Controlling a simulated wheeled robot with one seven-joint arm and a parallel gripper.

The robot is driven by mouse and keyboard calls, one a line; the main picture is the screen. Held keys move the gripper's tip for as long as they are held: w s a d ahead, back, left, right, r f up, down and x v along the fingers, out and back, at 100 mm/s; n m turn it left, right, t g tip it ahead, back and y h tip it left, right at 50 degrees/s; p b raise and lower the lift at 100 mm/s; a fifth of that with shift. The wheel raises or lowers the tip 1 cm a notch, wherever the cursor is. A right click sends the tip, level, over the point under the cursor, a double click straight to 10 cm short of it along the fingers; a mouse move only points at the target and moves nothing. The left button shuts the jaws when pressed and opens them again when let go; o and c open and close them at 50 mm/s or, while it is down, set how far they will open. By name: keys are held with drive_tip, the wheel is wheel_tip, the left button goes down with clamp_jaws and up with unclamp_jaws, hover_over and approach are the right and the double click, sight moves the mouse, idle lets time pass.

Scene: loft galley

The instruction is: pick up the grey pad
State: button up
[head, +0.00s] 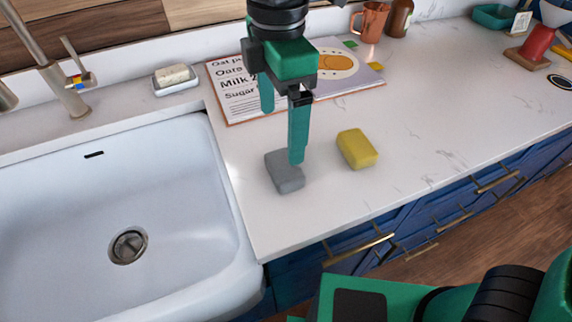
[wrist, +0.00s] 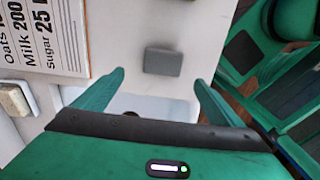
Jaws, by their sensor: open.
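The grey pad (head: 284,172) lies flat on the white counter, close to the right rim of the sink in the head view. It also shows in the wrist view (wrist: 163,61), beyond the fingertips and roughly between them. My gripper (head: 282,134) is open and empty, with its green fingers pointing down. In the head view one finger overlaps the pad's upper right part. In the wrist view both fingers (wrist: 160,82) stand apart from the pad, with counter showing around it.
A yellow sponge (head: 357,149) lies right of the pad. The white sink (head: 70,215) is at left. A recipe board (head: 235,95) and a soap dish (head: 176,86) are behind. A copper mug (head: 370,20) stands at the back. The counter's front edge is near the pad.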

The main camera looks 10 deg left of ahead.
hover_over(284, 163)
drive_tip(key=f, duration=0.4)
drive_tip(key=shift+a+f, duration=0.3)
drive_tip(key=shift+s+d+f, duration=0.1)
drive_tip(key=shift+d+f, duration=0.1)
drive_tip(key=shift+f, duration=1.3)
drive_tip(key=shift+d+f, duration=0.15)
drive_tip(key=shift+f, duration=1.35)
drive_tip(key=c, duration=1.2)
drive_tip(key=shift+r, duration=0.1)
drive_tip(key=shift+r, duration=0.5)
drive_tip(key=r, duration=0.3)
drive_tip(key=shift+s+a+r, duration=0.25)
drive_tip(key=shift+s, duration=0.1)
drive_tip(key=s+a+r, duration=0.1)
drive_tip(key=s+r, duration=0.1)
drive_tip(key=s, duration=0.1)
drive_tip(key=s+a+r, duration=0.2)
drive_tip(key=s, duration=0.1)
drive_tip(key=s+a+r, duration=0.2)
drive_tip(key=s, duration=0.1)
drive_tip(key=shift+s+a+r, duration=0.1)
drive_tip(key=shift+a+r, duration=0.1)
drive_tip(key=shift+a, duration=0.05)
